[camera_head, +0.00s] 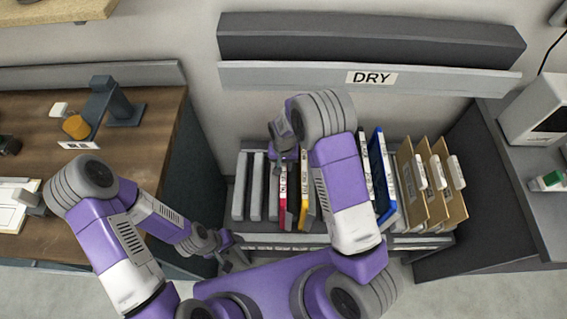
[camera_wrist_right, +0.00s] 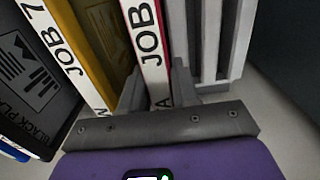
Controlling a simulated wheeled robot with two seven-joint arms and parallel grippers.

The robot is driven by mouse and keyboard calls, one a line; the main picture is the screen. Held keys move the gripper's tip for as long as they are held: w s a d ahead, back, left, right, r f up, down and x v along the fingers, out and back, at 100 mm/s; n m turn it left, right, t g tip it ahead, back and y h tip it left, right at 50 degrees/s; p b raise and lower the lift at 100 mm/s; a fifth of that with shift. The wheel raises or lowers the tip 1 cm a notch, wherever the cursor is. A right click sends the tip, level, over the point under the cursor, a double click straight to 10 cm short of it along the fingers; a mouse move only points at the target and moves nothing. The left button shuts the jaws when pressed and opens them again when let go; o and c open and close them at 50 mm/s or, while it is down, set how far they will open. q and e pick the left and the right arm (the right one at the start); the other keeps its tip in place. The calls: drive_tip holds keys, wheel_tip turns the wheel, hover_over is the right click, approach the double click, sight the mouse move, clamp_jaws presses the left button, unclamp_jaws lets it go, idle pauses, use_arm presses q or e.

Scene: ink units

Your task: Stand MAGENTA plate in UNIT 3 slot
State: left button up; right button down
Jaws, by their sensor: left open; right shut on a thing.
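The plate my right gripper holds has a white label edge reading JOB and a thin red side (camera_wrist_right: 147,45). I take it for the magenta plate; it shows red in the head view (camera_head: 283,200), standing upright in the rack. My right gripper (camera_wrist_right: 156,92) is shut on its label edge, a finger on each side. In the head view my right gripper (camera_head: 285,145) is over the rack's back part, partly hidden by my arm. My left gripper (camera_head: 233,258) is open and empty, low in front of the rack. I cannot make out a UNIT 3 marking.
A yellow plate (camera_head: 305,205) stands close beside the held one. A blue plate (camera_head: 380,165) and several brown folders (camera_head: 432,205) stand further right. Grey dividers (camera_head: 241,190) are at the left. The DRY shelf (camera_head: 300,75) is behind. A wooden bench (camera_head: 150,150) is at left.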

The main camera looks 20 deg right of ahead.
drive_tip(key=shift+f+b, duration=0.3)
drive_tip(key=shift+f, duration=0.05)
idle(0.5)
drive_tip(key=c, duration=0.8)
unclamp_jaws()
drive_tip(key=shift+o, duration=0.2)
drive_tip(key=shift+r+p, duration=0.75)
drive_tip(key=shift+r, duration=3.05)
wheel_tip(320, 180, up, 5)
drive_tip(key=p, duration=0.4)
